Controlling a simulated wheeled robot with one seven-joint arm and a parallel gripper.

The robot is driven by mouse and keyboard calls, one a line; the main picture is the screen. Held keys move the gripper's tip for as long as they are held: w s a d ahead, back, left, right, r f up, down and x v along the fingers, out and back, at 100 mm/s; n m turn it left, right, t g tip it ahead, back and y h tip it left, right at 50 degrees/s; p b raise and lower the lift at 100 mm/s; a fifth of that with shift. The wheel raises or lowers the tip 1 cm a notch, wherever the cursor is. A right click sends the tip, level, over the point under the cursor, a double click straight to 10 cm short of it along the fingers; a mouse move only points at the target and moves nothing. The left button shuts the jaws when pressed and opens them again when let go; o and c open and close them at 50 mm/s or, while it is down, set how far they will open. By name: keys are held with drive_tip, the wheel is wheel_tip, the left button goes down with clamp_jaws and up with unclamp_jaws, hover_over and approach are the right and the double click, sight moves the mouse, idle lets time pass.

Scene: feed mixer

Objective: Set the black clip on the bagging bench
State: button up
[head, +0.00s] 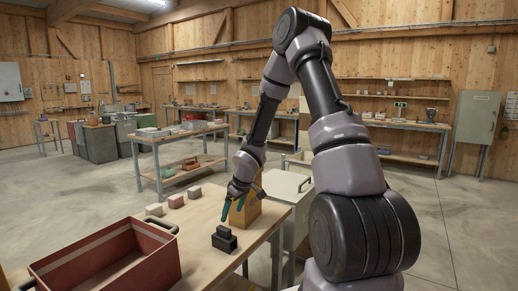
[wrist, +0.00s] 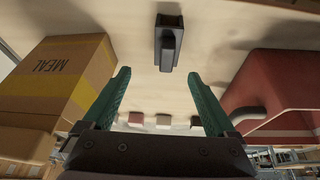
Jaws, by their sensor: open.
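A small black object (head: 224,238), which looks like the black clip, sits on the near wooden bench (head: 200,219), close to its right edge. It has a wider base and a narrower raised top. In the wrist view the black clip (wrist: 168,42) lies at the top centre, beyond the fingertips and apart from them. My gripper (head: 234,206) is above the bench, beyond the clip in the head view. In the wrist view my gripper (wrist: 158,75) has its green fingers spread, with nothing between them. I cannot tell which bench is the bagging bench.
A red crate (head: 65,275) with a dark handle stands on the bench at left. A carton marked MEAL (wrist: 60,75) stands close beside my gripper. Several small blocks (head: 176,201) line the far side. Another bench (head: 185,133) stands farther back, with open floor around it.

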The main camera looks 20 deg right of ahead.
drive_tip(key=s+d+r+m+t+h, duration=0.1)
drive_tip(key=s+d+r+m, duration=0.15)
drive_tip(key=r, duration=0.55)
drive_tip(key=s+d+r+m+h, duration=0.15)
drive_tip(key=s+r, duration=0.25)
drive_tip(key=r, duration=0.4)
drive_tip(key=s+d+r+m+t+h, duration=0.1)
drive_tip(key=s+d+r+m, duration=0.15)
drive_tip(key=r, duration=0.55)
drive_tip(key=s+a+r+m+y, duration=0.1)
drive_tip(key=s+a+r+m, duration=0.1)
drive_tip(key=s+r, duration=0.4)
drive_tip(key=s+a+r+m+t+y, duration=0.1)
drive_tip(key=s+r, duration=0.4)
drive_tip(key=s, duration=0.7)
drive_tip(key=shift+a+r+m+y, duration=0.35)
drive_tip(key=shift+m+y, duration=0.4)
